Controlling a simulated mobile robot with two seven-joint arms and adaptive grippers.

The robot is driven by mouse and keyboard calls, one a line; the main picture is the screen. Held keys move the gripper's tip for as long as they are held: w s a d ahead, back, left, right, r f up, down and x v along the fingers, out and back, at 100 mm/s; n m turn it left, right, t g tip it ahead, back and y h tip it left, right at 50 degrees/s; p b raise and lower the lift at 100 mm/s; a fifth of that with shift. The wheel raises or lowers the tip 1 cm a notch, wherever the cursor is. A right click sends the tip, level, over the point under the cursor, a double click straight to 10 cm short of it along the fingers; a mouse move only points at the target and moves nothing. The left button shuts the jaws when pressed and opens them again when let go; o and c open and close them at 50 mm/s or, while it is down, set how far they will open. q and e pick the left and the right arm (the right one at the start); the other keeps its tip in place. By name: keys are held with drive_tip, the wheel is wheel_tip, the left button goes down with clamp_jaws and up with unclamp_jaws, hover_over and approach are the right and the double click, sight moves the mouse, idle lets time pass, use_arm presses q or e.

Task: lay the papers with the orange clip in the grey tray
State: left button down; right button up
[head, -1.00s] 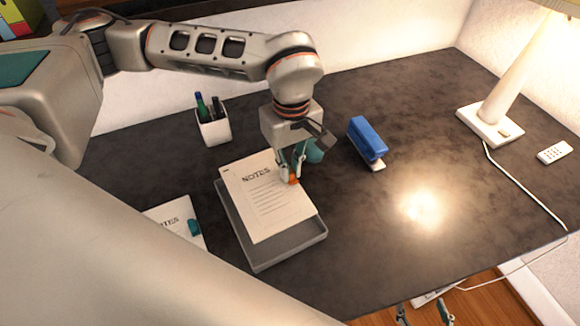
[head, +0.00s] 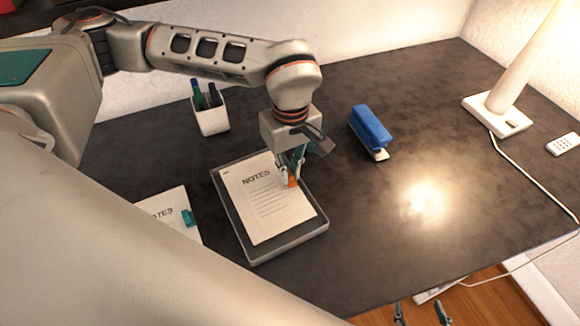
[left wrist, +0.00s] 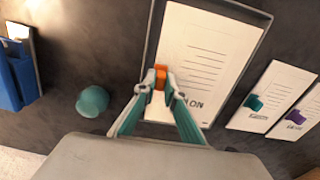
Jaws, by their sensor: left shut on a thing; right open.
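The papers with the orange clip (head: 262,205) lie within the rim of the grey tray (head: 232,228), printed "NOTES" side up. They also show in the left wrist view (left wrist: 205,60), inside the tray's walls (left wrist: 152,40). My left gripper (head: 289,182) is shut on the orange clip (left wrist: 160,78) at the papers' edge. Whether the papers rest fully on the tray floor is hard to tell. My right gripper (head: 424,314) is open and empty at the bottom edge of the head view, below the desk's front edge.
Papers with a teal clip (head: 165,213) lie left of the tray; papers with a purple clip (left wrist: 299,115) show in the wrist view. A pen cup (head: 211,116) stands behind, a blue stapler (head: 371,126) and lamp (head: 497,112) to the right. A teal round object (left wrist: 92,101) is near the gripper.

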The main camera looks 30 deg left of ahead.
use_arm(q)
drive_tip(key=shift+f+b, duration=0.9)
drive_tip(key=shift+f, duration=0.8)
drive_tip(key=c, duration=2)
unclamp_jaws()
wheel_tip(320, 180, up, 12)
